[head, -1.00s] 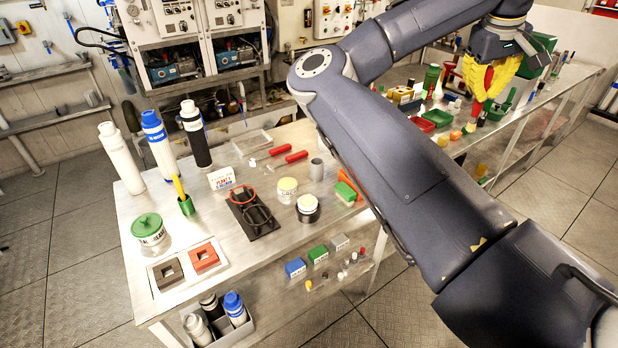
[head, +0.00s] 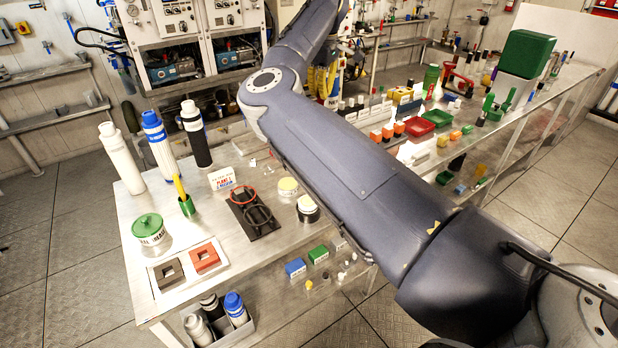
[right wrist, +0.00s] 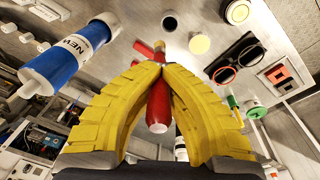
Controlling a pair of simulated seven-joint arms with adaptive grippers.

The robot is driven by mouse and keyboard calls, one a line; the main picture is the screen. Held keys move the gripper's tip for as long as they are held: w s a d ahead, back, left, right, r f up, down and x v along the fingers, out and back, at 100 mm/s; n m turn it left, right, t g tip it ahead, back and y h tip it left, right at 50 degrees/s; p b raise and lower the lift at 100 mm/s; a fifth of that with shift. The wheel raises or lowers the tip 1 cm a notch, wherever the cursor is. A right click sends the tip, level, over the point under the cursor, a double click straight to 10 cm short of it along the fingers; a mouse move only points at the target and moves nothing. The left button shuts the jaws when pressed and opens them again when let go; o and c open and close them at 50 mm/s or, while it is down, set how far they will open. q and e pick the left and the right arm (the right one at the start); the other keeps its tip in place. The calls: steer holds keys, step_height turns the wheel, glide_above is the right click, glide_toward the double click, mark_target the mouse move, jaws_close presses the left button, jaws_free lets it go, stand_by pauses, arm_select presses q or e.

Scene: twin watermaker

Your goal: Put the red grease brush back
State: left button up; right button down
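My right gripper shows in the head view as yellow fingers (head: 326,82) behind my arm, near the wall equipment and above the far part of the bench. In the right wrist view its yellow fingers (right wrist: 152,72) close together at their tips around a red piece with a pale end, which looks like the red grease brush (right wrist: 157,100). More red shows beyond the fingertips; whether it is all one piece I cannot tell. The brush is hidden in the head view. A yellow-handled tool stands in a green cup (head: 187,206) on the near bench. My left gripper is not in view.
The near bench (head: 221,245) holds upright bottles (head: 162,144), a green-lidded jar (head: 149,230), a black plate with rings (head: 252,214) and square blocks. The bench at right carries trays (head: 437,118) and many small parts. A blue-and-white cylinder (right wrist: 62,62) lies beside the fingers in the wrist view.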

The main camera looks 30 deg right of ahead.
steer(key=shift+w+a, duration=0.3)
steer(key=shift+a, duration=0.1)
steer(key=shift+s+d+g, duration=0.1)
steer(key=shift+g, duration=0.4)
steer(key=shift+f, duration=0.3)
step_height(320, 180, down, 19)
steer(key=shift+f, duration=0.2)
steer(key=shift+f, duration=0.15)
steer(key=c, duration=1.6)
jaws_free()
